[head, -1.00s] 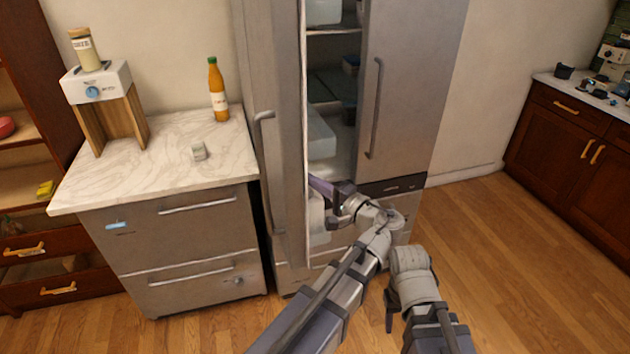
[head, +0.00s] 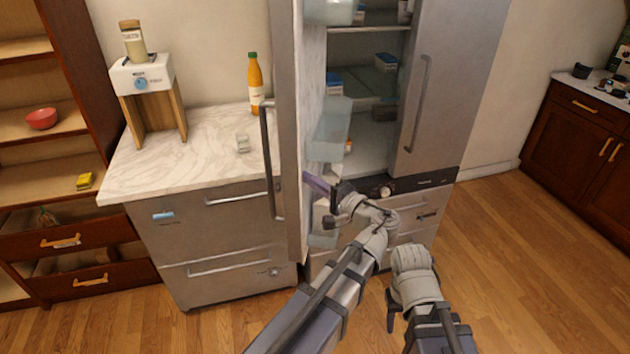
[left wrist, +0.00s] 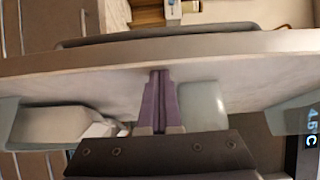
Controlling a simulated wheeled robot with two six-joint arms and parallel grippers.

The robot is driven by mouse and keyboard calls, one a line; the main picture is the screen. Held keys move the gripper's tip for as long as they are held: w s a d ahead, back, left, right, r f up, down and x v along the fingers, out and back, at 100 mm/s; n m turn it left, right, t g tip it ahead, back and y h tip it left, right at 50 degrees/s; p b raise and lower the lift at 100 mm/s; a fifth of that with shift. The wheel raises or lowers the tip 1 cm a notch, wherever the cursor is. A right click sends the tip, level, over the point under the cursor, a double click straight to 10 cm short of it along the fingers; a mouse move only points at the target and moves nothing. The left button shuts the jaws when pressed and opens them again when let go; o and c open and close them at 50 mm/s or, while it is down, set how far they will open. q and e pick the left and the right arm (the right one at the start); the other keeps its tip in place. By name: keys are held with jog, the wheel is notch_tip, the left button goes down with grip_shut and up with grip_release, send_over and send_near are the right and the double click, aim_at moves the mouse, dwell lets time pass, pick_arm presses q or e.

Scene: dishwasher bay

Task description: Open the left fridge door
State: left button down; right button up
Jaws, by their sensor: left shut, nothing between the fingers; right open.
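The left fridge door (head: 287,120) stands swung well open, seen nearly edge-on in the head view, with its dark bar handle (head: 271,160) on its outer left side. My left gripper (head: 308,180) is shut and empty, its purple fingers at the inner face of the door. In the left wrist view the shut fingers (left wrist: 160,85) point at the door's pale inner face (left wrist: 215,75), seemingly touching it. The right fridge door (head: 450,85) is shut, with a long vertical handle (head: 418,105). My right gripper (head: 392,308) hangs low in front of the fridge, away from the doors.
Open shelves (head: 30,150) are far left. Wooden floor (head: 520,280) is free at the right.

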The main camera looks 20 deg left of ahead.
aim_at(291, 177)
pick_arm(q)
jog(key=shift+s+a, duration=0.3)
jog(key=shift+a, duration=0.6)
jog(key=shift+s+a, duration=0.25)
jog(key=shift+a, duration=0.6)
